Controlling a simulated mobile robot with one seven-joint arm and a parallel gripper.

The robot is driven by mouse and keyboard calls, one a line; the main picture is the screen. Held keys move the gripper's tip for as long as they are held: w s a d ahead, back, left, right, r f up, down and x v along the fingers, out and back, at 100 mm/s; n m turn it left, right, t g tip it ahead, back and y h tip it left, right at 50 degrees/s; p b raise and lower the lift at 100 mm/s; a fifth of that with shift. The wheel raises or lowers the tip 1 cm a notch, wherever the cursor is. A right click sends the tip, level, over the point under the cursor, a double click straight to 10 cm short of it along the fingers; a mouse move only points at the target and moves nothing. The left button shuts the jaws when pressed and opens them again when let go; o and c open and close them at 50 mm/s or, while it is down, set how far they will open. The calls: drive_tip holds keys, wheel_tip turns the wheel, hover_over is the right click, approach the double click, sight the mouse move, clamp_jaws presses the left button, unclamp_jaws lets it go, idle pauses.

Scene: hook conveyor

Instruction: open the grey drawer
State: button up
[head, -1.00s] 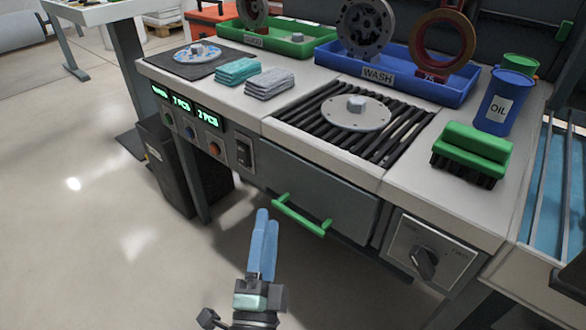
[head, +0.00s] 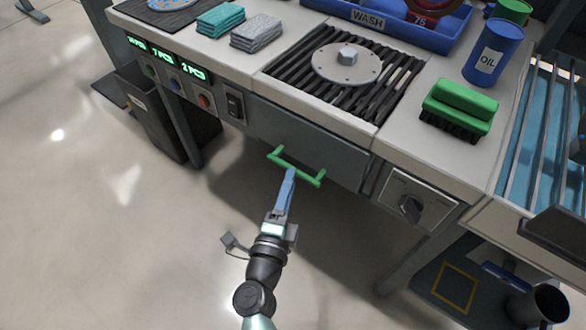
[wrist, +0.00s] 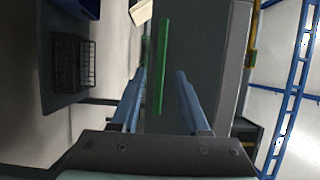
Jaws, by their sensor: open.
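The grey drawer (head: 335,161) is set under the worktop and looks shut. Its green bar handle (head: 297,169) runs across the front. In the wrist view the green handle (wrist: 162,65) stands upright between the lines of my two blue fingers, with the drawer's grey front (wrist: 200,50) behind it. My gripper (head: 290,175) is at the handle's middle in the head view; its fingers overlap there. In the wrist view my gripper (wrist: 160,80) is open, one finger on each side of the handle. I cannot tell whether a finger touches it.
A knob panel (head: 411,203) is right of the drawer, and a switch (head: 234,106) is to its left. Above are a black roller grate (head: 290,75) with a round flange (head: 347,66) and a green brush (head: 462,104). A dark bin (head: 150,115) stands below left. Floor in front is clear.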

drive_tip(key=shift+b+x, duration=0.35)
drive_tip(key=shift+x, duration=1.9)
clamp_jaws()
